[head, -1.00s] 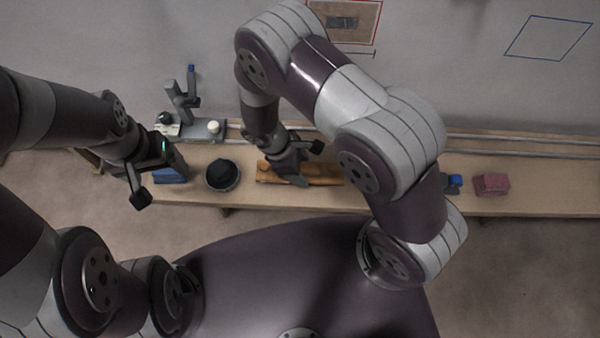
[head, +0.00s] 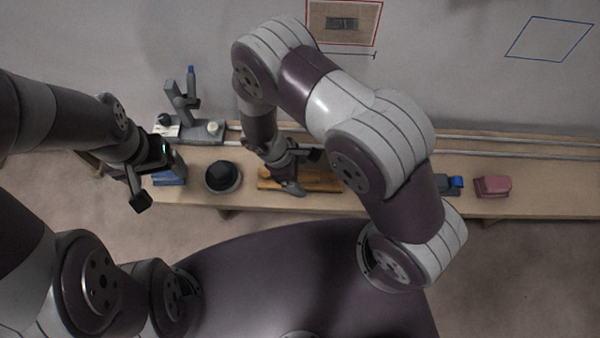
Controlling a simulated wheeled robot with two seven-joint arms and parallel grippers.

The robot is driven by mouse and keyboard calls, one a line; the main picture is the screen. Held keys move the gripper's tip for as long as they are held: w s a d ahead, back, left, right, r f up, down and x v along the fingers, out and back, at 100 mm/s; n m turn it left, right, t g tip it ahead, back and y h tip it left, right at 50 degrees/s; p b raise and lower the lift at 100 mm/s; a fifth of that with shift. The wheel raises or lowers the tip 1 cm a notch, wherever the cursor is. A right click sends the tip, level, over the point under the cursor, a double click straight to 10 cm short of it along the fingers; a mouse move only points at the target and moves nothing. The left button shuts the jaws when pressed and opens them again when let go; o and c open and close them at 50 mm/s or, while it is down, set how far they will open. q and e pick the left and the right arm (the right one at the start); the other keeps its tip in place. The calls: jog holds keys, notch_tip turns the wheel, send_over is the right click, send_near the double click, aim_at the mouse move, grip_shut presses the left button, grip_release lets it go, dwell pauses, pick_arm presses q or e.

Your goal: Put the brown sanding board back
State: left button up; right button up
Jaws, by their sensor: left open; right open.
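A long orange-brown wooden piece, which looks like the brown sanding board (head: 325,181), lies on the bench in the head view. My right gripper (head: 302,172) is open over its left and middle part and hides some of it. I cannot tell whether the fingers touch it. My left gripper (head: 160,184) is open near the bench's left end, by a blue block (head: 168,179). On the wall, a red outline (head: 343,45) frames a brown panel with a grey piece (head: 342,23) on it. A blue outline (head: 548,39) to the right is empty.
A black round object (head: 222,175) stands on the bench (head: 540,200) left of the board. A grey stand (head: 187,125) is behind it. A blue-and-grey item (head: 453,184) and a dark pink block (head: 492,186) lie right. Rails (head: 520,153) run along the back.

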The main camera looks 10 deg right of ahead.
jog(key=p+v, duration=0.1)
jog(key=v, duration=1)
jog(key=s+d+r+m+t+y, duration=0.1)
jog(key=s+d+r+m+y, duration=0.1)
jog(key=d+r+m, duration=0.4)
jog(key=s+d+r+m+t+y, duration=0.1)
jog(key=s+d+r+m+y, duration=0.1)
jog(key=d+r+m, duration=0.5)
jog(key=shift+s+r+m+t, duration=0.3)
jog(key=shift+r+m, duration=0.25)
jog(key=shift+m, duration=0.25)
jog(key=shift+d, duration=0.1)
